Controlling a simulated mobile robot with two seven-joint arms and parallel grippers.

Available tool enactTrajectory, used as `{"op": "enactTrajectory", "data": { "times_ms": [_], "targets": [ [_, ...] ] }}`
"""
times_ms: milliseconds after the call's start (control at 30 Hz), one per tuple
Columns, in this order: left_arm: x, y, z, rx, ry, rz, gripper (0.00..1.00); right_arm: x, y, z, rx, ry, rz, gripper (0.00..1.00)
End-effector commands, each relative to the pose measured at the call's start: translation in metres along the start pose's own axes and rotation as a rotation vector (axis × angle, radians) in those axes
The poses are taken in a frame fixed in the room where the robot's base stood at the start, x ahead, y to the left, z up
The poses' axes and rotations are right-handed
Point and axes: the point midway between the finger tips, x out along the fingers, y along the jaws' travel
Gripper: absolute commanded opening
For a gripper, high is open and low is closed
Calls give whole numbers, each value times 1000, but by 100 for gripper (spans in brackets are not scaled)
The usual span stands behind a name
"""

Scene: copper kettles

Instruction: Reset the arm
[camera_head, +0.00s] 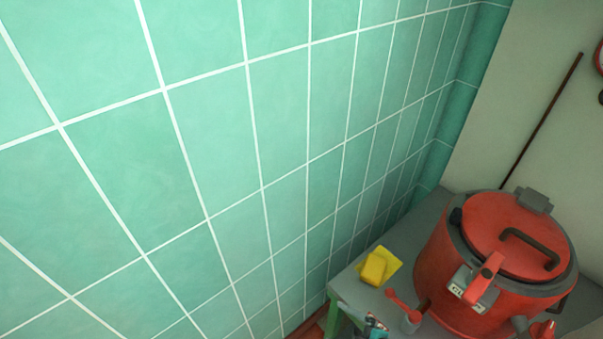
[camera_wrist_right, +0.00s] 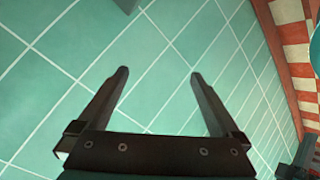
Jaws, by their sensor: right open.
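In the right wrist view my right gripper (camera_wrist_right: 158,76) is open, its two dark fingers spread apart with nothing between them. Green tiles with white joints lie behind the fingers.
In the head view a big red kettle (camera_head: 433,264) with a grey rim and dark lid handle stands on a grey table (camera_head: 351,284). A yellow sponge (camera_head: 374,269) lies left of it. A green tiled wall (camera_head: 200,150) fills the left. A red-and-white checkered surface (camera_wrist_right: 291,40) shows in the right wrist view.

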Motion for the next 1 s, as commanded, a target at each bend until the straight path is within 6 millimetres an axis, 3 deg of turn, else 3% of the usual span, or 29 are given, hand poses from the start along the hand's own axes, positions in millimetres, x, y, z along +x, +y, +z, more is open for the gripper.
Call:
{"op": "enactTrajectory", "data": {
  "times_ms": [267,400,600,700,1000],
  "targets": [
    [6,-1,-7,-1,13,-2,0,-37,-83,86,471,-375,94,100],
    [8,-1,-9,-1,17,-2,0,-71,-150,120,704,-592,77,100],
    [10,-1,-9,0,17,-2,0,-122,-243,136,981,-851,2,100],
    [11,-1,-9,0,17,-2,0,-138,-272,134,1066,-926,-31,100],
    [11,-1,-9,0,17,-2,0,-142,-278,134,1084,-942,-39,100]
  ]
}}
